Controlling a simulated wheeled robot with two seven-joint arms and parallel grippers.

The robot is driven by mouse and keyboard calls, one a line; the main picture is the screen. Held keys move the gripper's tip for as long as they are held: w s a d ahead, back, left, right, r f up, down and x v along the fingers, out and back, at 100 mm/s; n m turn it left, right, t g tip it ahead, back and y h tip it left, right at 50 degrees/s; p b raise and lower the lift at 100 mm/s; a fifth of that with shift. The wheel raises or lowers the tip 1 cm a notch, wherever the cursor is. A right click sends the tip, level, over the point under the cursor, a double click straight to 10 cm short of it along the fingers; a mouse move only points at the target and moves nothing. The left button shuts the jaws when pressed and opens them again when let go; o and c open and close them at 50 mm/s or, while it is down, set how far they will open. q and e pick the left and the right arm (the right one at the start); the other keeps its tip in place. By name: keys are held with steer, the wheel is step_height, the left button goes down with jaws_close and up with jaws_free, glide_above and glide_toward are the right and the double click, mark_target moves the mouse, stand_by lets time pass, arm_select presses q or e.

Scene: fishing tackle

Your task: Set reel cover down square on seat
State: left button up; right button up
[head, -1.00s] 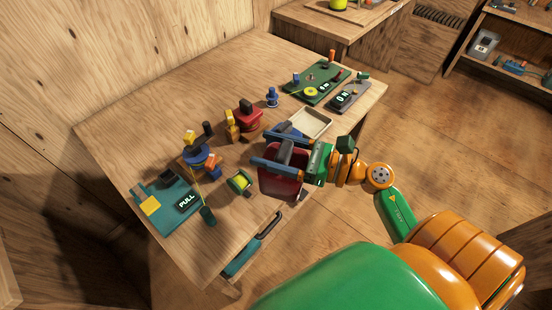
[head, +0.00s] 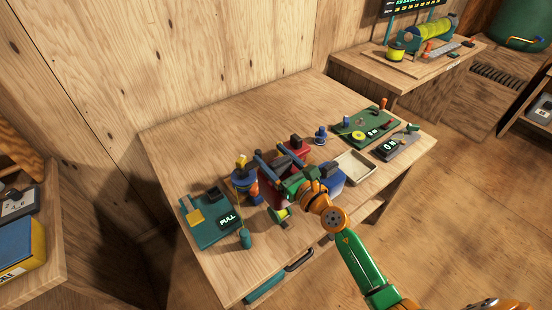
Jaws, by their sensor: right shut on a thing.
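My right gripper (head: 277,162) reaches in from the lower right over the middle of the table. Its two blue fingers are shut on the dark handle of a red cover, the reel cover (head: 275,172), which is partly hidden by the fingers and hand. Just behind it is a red reel-like piece (head: 300,147) with a black knob. A blue reel-like piece (head: 241,178) stands to the left. The gripper hides much of what lies below, so I cannot tell which part is the seat or whether the cover touches it. My left gripper is not in view.
A green PULL board (head: 203,231) lies at the left of the table. A blue piece (head: 331,174) and a cream tray (head: 354,167) are right of the hand. A green board (head: 357,127) and a grey board (head: 397,146) lie at the far right. The back of the table is clear.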

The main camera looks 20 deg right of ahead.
step_height(320, 180, down, 6)
steer(key=b, duration=0.5)
steer(key=shift+r, duration=0.1)
stand_by(1.3)
steer(key=shift+f+b, duration=4.45)
steer(key=shift+f, duration=0.1)
steer(key=o, duration=1.3)
steer(key=v, duration=0.7)
